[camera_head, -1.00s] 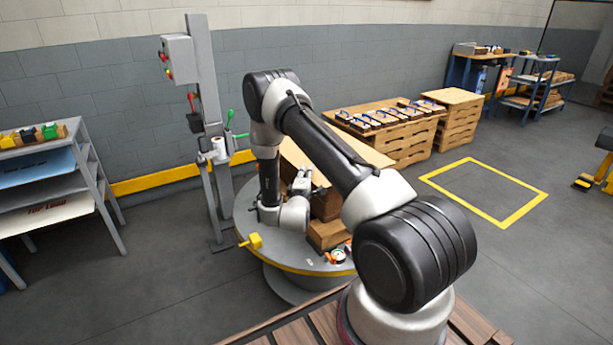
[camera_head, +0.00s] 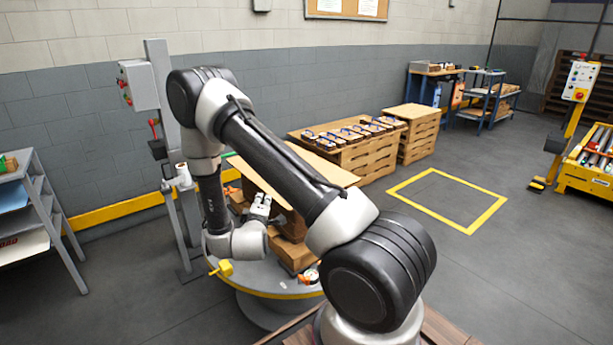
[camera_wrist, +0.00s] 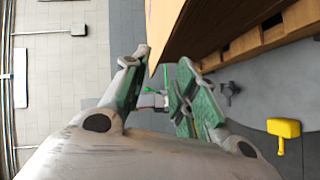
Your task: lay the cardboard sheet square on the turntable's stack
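The tan cardboard sheet (camera_head: 328,169) lies on top of the stack (camera_head: 294,255) on the round grey turntable (camera_head: 262,308); my arm hides much of it. It looks somewhat turned relative to the stack, but I cannot tell how squarely it sits. My gripper (camera_head: 262,204) is at the stack's near left side. In the wrist view my gripper (camera_wrist: 163,72) has its green-padded fingers apart. A corner of the cardboard sheet (camera_wrist: 162,28) reaches close to the gap between the fingertips, with no clear grip on it. The stack's wooden side (camera_wrist: 235,40) shows beside it.
A grey post with a control box (camera_head: 138,85) stands close behind the turntable. A rack (camera_head: 38,215) is at the left. Crates with blue-handled items (camera_head: 350,148) stand behind. The yellow-outlined floor square (camera_head: 447,200) is empty.

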